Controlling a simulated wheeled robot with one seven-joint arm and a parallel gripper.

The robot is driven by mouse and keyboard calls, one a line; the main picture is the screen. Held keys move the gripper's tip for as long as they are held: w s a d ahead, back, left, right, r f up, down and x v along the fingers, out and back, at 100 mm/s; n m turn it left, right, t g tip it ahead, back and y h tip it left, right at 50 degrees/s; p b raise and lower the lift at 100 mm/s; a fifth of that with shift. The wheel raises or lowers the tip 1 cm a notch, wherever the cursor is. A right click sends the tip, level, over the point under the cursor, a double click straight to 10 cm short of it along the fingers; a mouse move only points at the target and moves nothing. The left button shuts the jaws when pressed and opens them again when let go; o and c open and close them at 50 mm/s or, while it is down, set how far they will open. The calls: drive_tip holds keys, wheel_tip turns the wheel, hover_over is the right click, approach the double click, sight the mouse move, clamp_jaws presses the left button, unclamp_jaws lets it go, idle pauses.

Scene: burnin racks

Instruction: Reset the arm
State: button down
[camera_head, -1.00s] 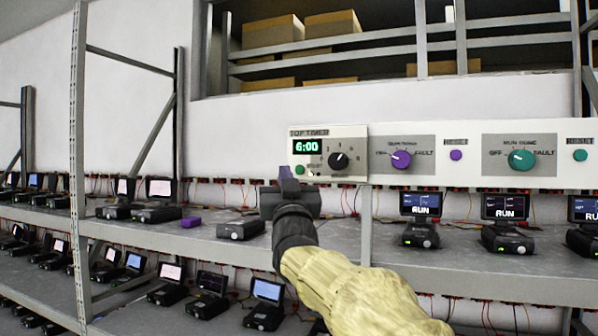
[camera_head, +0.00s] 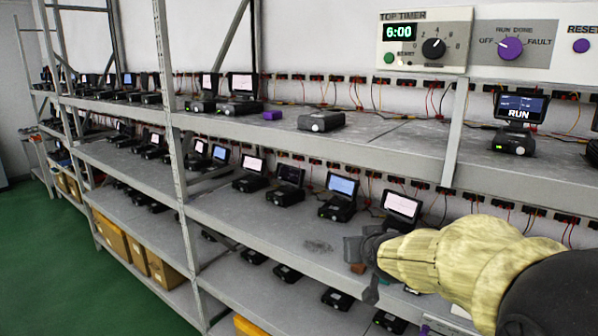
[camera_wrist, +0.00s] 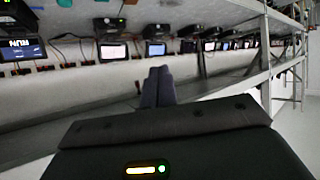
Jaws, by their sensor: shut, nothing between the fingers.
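My gripper (camera_head: 366,262) is at the lower right in the head view, at the end of my tan-sleeved arm. It is in front of the middle shelf (camera_head: 262,222), below and left of a device with a lit screen (camera_head: 402,206). In the wrist view my gripper (camera_wrist: 158,72) shows its two dark fingers together, with nothing between them. The wrist picture is turned over, with the devices hanging from the top.
The timer panel (camera_head: 425,40) reads 6:00 at the upper right. Rows of small devices, a purple block (camera_head: 272,115) and a screenless device (camera_head: 321,121) stand on the shelves. A rack post (camera_head: 178,120) rises left of centre. Cardboard boxes (camera_head: 112,238) sit low; green floor (camera_head: 50,250) is clear.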

drive_tip(key=s+d+f+g, duration=0.1)
drive_tip(key=s+f+g, duration=0.8)
drive_tip(key=s+f, duration=1)
drive_tip(key=s, duration=0.3)
drive_tip(key=shift+s+m+g, duration=0.3)
drive_tip(key=shift+s, duration=0.05)
